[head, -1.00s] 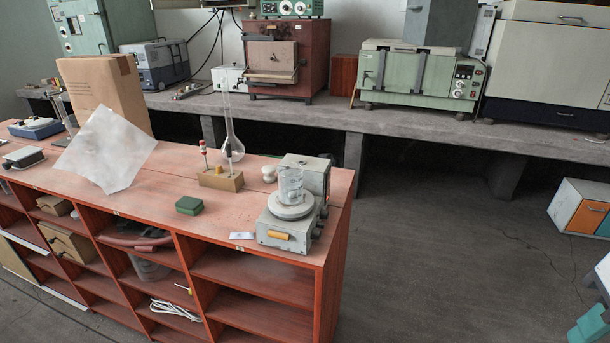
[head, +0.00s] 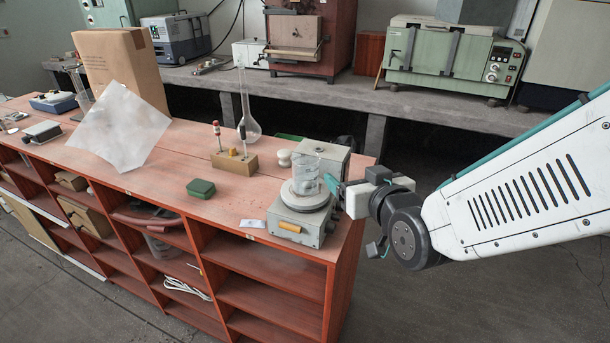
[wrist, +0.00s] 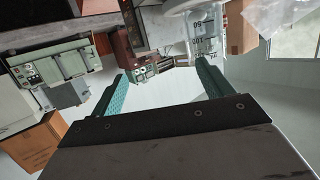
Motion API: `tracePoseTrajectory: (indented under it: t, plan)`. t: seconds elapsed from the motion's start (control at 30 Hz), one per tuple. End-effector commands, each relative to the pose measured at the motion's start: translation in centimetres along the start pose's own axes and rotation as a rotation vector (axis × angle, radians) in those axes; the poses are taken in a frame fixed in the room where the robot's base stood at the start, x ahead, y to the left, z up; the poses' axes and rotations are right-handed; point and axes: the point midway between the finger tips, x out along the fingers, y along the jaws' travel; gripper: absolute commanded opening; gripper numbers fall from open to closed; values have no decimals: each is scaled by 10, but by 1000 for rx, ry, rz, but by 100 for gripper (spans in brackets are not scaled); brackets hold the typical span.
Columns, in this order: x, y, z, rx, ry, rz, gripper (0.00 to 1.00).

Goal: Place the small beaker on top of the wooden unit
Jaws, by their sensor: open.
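The small clear beaker (head: 306,177) stands upright on the round white plate of a grey bench device (head: 300,224). That device sits at the right end of the reddish wooden unit (head: 150,192), an open-shelved cabinet. My gripper (head: 334,187) reaches in from the right, with its teal fingers close beside the beaker's right side. In the wrist view the gripper (wrist: 162,70) is open with nothing between its fingers. The beaker (wrist: 203,38), with its printed marks, shows just beyond the right fingertip there. I cannot tell whether finger and beaker touch.
A wooden block with upright rods (head: 234,162), a round flask (head: 249,128), a green box (head: 201,188) and a small white card (head: 252,224) share the unit's top. A translucent sheet (head: 120,128) leans against a cardboard box (head: 122,70). The front middle of the top is clear.

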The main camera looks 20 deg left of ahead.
Motion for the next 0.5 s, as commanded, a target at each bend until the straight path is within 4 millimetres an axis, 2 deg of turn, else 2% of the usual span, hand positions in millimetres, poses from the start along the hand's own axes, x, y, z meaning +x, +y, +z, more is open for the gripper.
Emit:
tracePoseTrajectory:
  t: [0.03, 0.2, 0.33, 0.5]
  plan:
    - [6, -20, 4, -12, 47, -27, 79]
    - [11, -58, 3, -31, 195, -75, 79]
    - [14, -69, 1, -34, 243, -88, 79]
    - [32, -72, -4, -34, 252, -89, 79]
